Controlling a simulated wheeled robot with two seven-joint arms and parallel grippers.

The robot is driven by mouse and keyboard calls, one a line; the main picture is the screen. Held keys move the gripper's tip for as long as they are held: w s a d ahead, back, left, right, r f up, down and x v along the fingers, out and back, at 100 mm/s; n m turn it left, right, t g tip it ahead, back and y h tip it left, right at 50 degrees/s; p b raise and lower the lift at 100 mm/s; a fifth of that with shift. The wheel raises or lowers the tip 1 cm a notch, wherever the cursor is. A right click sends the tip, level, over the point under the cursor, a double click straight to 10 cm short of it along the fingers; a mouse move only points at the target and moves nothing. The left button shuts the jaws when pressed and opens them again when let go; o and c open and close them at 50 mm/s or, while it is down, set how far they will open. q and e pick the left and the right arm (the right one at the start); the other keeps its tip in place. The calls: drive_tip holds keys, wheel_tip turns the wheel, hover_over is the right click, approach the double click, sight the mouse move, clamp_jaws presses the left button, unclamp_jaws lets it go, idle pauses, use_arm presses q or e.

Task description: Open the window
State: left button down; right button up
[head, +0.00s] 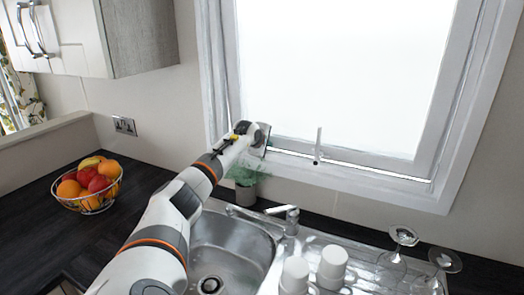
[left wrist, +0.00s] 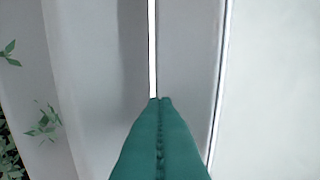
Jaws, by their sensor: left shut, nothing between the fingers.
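The window (head: 345,70) has a bright white pane in a pale frame (head: 440,200). A slim upright handle (head: 318,146) stands at its bottom edge. A thin bright strip runs along the bottom between sash and frame, like a narrow gap. My left gripper (head: 262,140) is at the window's lower left corner, left of the handle and not on it. In the left wrist view its green fingers (left wrist: 160,100) are shut and empty, with tips at the lower end of a narrow bright strip (left wrist: 152,45). Whether they touch the frame I cannot tell. My right gripper is out of view.
A potted plant (head: 246,193) stands just below my left gripper; its leaves (left wrist: 43,124) show in the left wrist view. Below are a sink (head: 225,255), a tap (head: 290,215), white cups (head: 332,265) and wine glasses (head: 403,237). A fruit basket (head: 95,203) stands left.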

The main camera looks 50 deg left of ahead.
use_arm(q)
drive_tip(key=shift+s, duration=0.1)
drive_tip(key=b+v, duration=0.6)
drive_tip(key=v, duration=0.6)
drive_tip(key=shift+r, duration=0.1)
